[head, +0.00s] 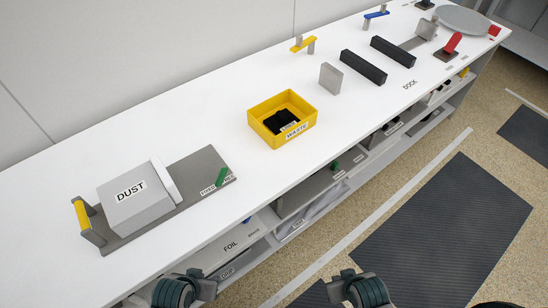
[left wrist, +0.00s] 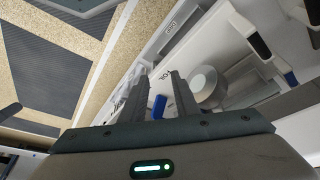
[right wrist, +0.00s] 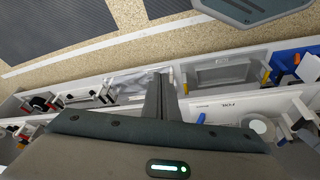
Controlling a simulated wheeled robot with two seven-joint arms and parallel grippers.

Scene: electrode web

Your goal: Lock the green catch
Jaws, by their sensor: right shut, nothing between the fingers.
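A green catch (head: 221,176) sits at the right end of a grey base plate (head: 197,165), beside a printed label. The plate carries a grey block marked DUST (head: 135,197). Another green part (head: 335,167) shows on the shelf below the tabletop. My left gripper (left wrist: 156,92) is open in the left wrist view, with a blue part (left wrist: 159,106) in line between its fingers, apparently beyond them. My right gripper (right wrist: 159,84) is shut and empty. In the head view both wrists are low in front of the bench, away from the catch; their fingertips are hard to see.
A yellow WASTE bin (head: 263,126) with black pieces inside stands mid-table. Black bars (head: 363,67), a grey block (head: 331,78) and a red lever (head: 452,44) are farther right. Shelves with a FOIL label (head: 231,246) run under the white tabletop (head: 215,112). The tabletop between plate and bin is clear.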

